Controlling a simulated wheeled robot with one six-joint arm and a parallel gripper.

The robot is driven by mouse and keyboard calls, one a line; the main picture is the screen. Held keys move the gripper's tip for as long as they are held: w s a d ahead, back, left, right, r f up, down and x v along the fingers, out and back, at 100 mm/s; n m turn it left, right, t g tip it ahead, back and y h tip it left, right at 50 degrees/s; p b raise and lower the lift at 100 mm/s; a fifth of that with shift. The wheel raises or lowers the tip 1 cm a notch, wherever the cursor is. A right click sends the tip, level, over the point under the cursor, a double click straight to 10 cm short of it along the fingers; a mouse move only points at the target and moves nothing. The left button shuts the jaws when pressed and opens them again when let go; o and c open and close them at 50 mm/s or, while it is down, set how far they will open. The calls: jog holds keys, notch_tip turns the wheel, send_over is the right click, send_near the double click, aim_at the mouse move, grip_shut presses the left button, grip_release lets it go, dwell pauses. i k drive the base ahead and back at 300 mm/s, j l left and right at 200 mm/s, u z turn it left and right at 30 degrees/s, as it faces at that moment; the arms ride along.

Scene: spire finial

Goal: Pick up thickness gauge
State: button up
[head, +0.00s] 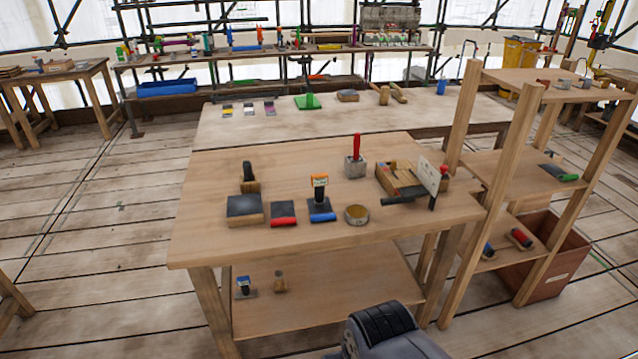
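I cannot tell for certain which item is the thickness gauge. The near wooden table (300,160) holds several small tools. Among them are a dark-topped block (244,207), a red-edged dark tool (283,213), a blue-edged tool with an orange and white top (320,197), a round yellowish tin (357,214) and a red-handled tool (356,146) in a grey block (355,168). At the table's right, a wooden tray (396,180) stands by an upright white plate (429,176) and a black-handled item (397,200). My gripper's fingers do not show; a grey and black part of my body is at bottom centre.
A wooden shelf rack (502,150) with upright posts stands against the table's right side. A lighter table (225,131) and a long bench (200,57) are behind. The plank floor left of the table is clear.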

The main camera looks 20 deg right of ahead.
aim_at(318, 181)
jog(key=i+l, duration=0.2)
jog(key=i, duration=0.45)
jog(key=i+l+z, duration=0.15)
jog(key=i, duration=0.5)
